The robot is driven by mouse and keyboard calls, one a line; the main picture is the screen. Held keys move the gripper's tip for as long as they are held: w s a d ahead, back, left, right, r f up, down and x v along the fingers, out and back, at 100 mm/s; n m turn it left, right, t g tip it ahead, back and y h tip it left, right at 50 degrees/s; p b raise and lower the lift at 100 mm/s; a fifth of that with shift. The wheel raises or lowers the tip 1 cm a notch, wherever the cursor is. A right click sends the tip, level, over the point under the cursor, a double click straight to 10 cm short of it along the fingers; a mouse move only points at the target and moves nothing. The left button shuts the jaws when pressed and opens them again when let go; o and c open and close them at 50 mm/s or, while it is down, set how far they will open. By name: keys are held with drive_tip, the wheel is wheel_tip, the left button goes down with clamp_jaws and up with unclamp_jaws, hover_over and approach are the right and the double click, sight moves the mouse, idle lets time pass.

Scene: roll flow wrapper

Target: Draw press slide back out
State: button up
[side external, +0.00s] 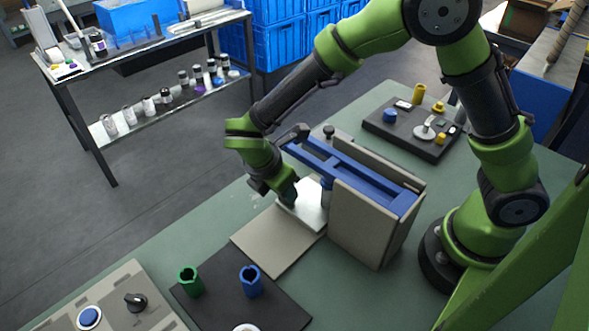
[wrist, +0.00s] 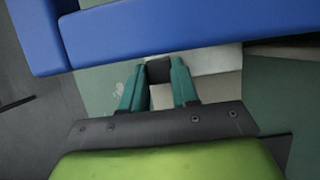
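The press slide, a bright silver plate (side external: 312,212), lies at the left opening of the wrapper, partly under its blue frame (side external: 345,168). In the wrist view the pale plate (wrist: 208,63) shows beyond the fingers. My gripper (side external: 288,194) reaches down onto the plate's left part. In the wrist view its two teal fingers (wrist: 159,72) sit on either side of a dark block-like handle (wrist: 158,69) and appear to touch it on both sides. The handle's lower part is hidden. A blue cylinder (side external: 326,190) stands close to the plate under the frame.
The beige wrapper wall (side external: 370,222) stands just right of the plate. A flat beige board (side external: 268,243) lies in front. A dark mat (side external: 215,286) holds a green cup (side external: 190,281) and a blue cup (side external: 250,281). A dark parts tray (side external: 388,128) lies behind.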

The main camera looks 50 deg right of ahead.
clamp_jaws()
drive_tip(key=a, duration=1.3)
drive_tip(key=shift+a, duration=0.1)
drive_tip(key=shift+r, duration=0.1)
drive_tip(key=shift+o, duration=1.6)
unclamp_jaws()
drive_tip(key=o, duration=0.3)
drive_tip(key=v, duration=1.6)
drive_tip(key=shift+a+r, duration=0.15)
drive_tip(key=shift+r, duration=0.2)
